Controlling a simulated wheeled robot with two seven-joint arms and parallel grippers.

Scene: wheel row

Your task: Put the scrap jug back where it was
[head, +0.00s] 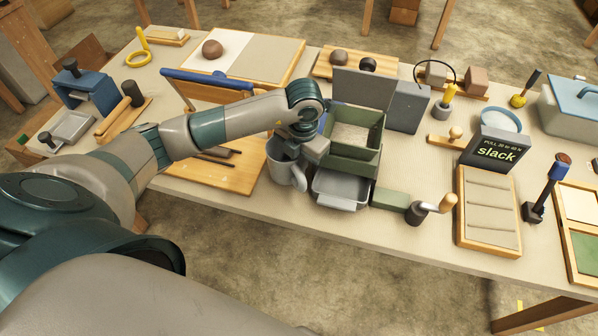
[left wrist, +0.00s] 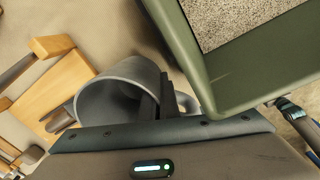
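The scrap jug (head: 280,168) is a grey jug with a handle on its right side, at the front middle of the table in the head view. In the left wrist view the jug (left wrist: 108,92) shows its open mouth. My left gripper (head: 309,150) is at the jug's handle side. In the left wrist view its dark fingers (left wrist: 158,98) are close together on the jug, between mouth and handle. Whether the jug touches the table I cannot tell. My right gripper is not in view.
A green bin with grainy contents (head: 348,155) and a grey tray (head: 341,190) stand just right of the jug. A wooden board (head: 222,178) with dark tools lies to its left. A crank device (head: 416,212) is farther right. The front table edge is close.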

